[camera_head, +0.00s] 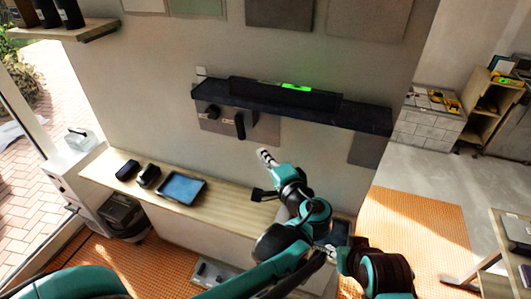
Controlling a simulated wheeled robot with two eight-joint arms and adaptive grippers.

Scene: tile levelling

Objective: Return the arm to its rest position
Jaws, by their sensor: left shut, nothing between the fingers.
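My left arm comes in from the lower left and bends up at the middle of the head view. Its gripper (266,157) is shut and empty, pointing up and left. It shows in front of the wall, below the dark ledge (365,118) and above the wooden counter (225,208). A black level (265,91) with a glowing green strip lies along the ledge, apart from the gripper.
A blue-screened tablet (181,188) and small black devices (148,176) sit on the counter left of the gripper. Dark tools (240,126) hang under the ledge. A table edge (497,222) stands at the right. Orange flooring (420,225) between there and the counter looks clear.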

